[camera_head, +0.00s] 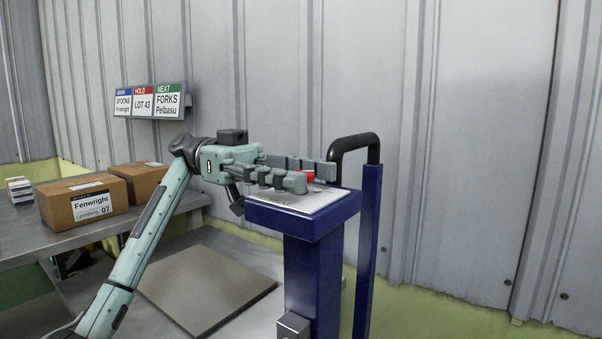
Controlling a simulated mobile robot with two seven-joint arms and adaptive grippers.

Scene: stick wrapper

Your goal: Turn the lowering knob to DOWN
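A blue pedestal (312,226) has a pale, slanted top panel (335,199). A red part (304,176), possibly the lowering knob, shows on the panel between my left gripper's fingers. Most of it is hidden, and so are any DOWN marks. My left gripper (313,178) reaches in from the left, low over the panel, one finger behind the red part and one in front. The fingers are apart; I cannot tell whether they touch the red part. My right gripper is not in view.
A black curved handle (354,143) on a blue post rises just behind and right of the panel. Cardboard boxes (82,203) stand on a grey table at the left. A sign board (150,101) hangs on the corrugated wall. A flat brown plate (207,289) lies low at the left.

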